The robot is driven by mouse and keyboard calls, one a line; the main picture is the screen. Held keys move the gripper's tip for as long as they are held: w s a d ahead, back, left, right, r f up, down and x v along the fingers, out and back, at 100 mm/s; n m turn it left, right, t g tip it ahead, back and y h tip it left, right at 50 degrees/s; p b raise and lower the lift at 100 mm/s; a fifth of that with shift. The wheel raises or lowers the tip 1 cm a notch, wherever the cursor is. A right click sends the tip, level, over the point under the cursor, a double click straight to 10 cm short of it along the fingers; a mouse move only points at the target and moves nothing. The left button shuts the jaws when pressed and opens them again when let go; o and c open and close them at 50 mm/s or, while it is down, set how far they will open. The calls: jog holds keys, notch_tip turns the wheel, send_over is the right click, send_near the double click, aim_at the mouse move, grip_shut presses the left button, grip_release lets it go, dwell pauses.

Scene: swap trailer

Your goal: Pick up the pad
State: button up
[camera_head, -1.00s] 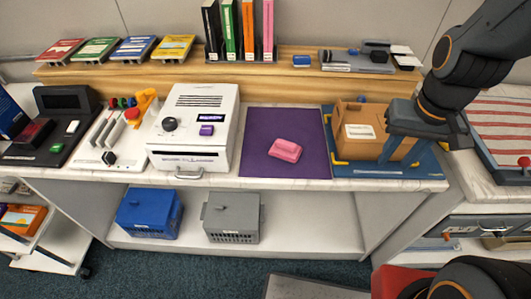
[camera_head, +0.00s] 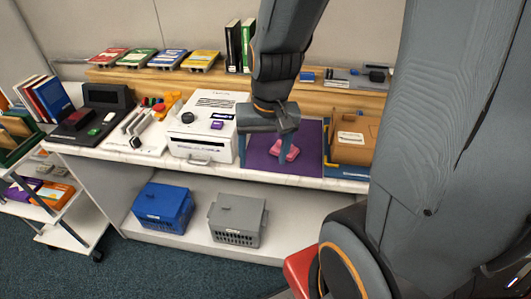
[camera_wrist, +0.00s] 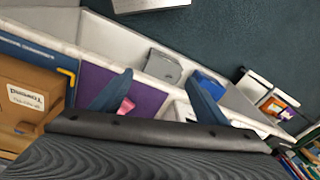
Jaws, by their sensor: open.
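The pad (camera_head: 291,154) is a small pink block lying on the purple mat (camera_head: 262,163) on the counter. In the head view one finger of my gripper (camera_head: 264,158) crosses in front of it and hides part of it. The gripper is open and empty, its fingers pointing down, with the pad toward the right finger. In the wrist view the pad (camera_wrist: 126,106) shows beside the left finger of my gripper (camera_wrist: 157,78), partly covered. I cannot tell how high the fingers are above the mat.
A white boxy machine (camera_head: 203,130) stands left of the mat. A brown cardboard box (camera_head: 354,141) stands to its right. Blue (camera_head: 163,205) and grey (camera_head: 237,219) crates sit on the lower shelf.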

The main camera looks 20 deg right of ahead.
jog(key=w+d+f+m+y+p, duration=0.1)
jog(key=w+d+f+m+y, duration=0.15)
jog(key=w+d+m, duration=0.8)
jog(key=m+t+p, duration=0.1)
jog(key=m+t, duration=0.1)
jog(key=m, duration=1.3)
send_near(275, 150)
jog(key=shift+s+d, duration=0.15)
jog(key=shift+d, duration=0.45)
jog(key=shift+s+d, duration=0.15)
jog(key=shift+d, duration=0.4)
jog(key=shift+w+d+f+m+h, duration=0.2)
jog(key=shift+f+m+h, duration=0.05)
jog(key=shift+w+x, duration=0.2)
jog(key=shift+x, duration=3.5)
jog(key=shift+a+r, duration=0.1)
jog(key=shift+a, duration=0.1)
jog(key=shift+c, duration=0.2)
jog(key=c, duration=1.2)
jog(key=shift+r, duration=0.1)
